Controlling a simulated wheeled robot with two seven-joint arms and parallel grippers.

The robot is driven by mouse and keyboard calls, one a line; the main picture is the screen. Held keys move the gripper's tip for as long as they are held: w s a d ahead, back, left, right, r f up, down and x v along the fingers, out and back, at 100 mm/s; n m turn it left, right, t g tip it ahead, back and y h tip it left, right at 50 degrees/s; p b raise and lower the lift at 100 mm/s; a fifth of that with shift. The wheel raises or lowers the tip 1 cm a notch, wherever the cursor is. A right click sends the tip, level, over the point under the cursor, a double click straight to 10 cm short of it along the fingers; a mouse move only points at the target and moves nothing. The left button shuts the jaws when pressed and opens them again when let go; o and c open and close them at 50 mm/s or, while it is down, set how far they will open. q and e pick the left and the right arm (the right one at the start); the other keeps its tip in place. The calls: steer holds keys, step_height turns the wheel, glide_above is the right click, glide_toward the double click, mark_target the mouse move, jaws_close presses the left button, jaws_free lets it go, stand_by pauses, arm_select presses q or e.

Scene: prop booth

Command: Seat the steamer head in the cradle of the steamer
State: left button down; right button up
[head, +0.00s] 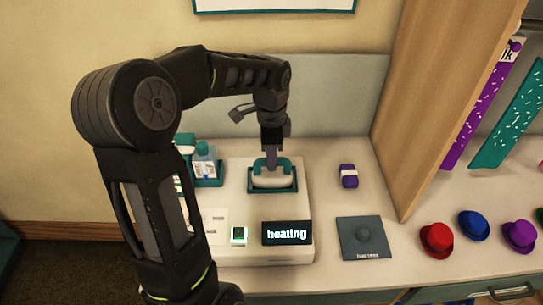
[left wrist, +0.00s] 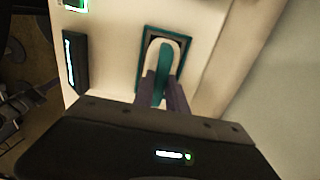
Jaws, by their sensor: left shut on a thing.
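The steamer (head: 225,250) is a white box on the counter, with a lit display reading "heating" and a green-lit button (head: 238,235). Its cradle (head: 272,191) is a teal rectangular frame on the top. The steamer head (head: 268,181) is white with a teal grip. My left gripper (head: 271,158) points down and is shut on the grip. In the left wrist view the fingers (left wrist: 161,88) pinch the teal grip, and the white head (left wrist: 153,48) lies within the outline of the cradle frame (left wrist: 141,62). I cannot tell whether it rests fully on the bottom. My right gripper is not in view.
A bottle (head: 205,163) stands in a teal holder left of the cradle. A purple and white item (head: 348,176) and a dark square mat (head: 350,249) lie to the right. A wooden divider (head: 425,110) rises beyond, with coloured hats such as a red one (head: 436,239) further right.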

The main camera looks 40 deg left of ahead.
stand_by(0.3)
arm_select(q)
steer(key=c, duration=1.3)
jaws_free()
steer(key=shift+r+b, duration=0.35)
steer(key=shift+r, duration=3.55)
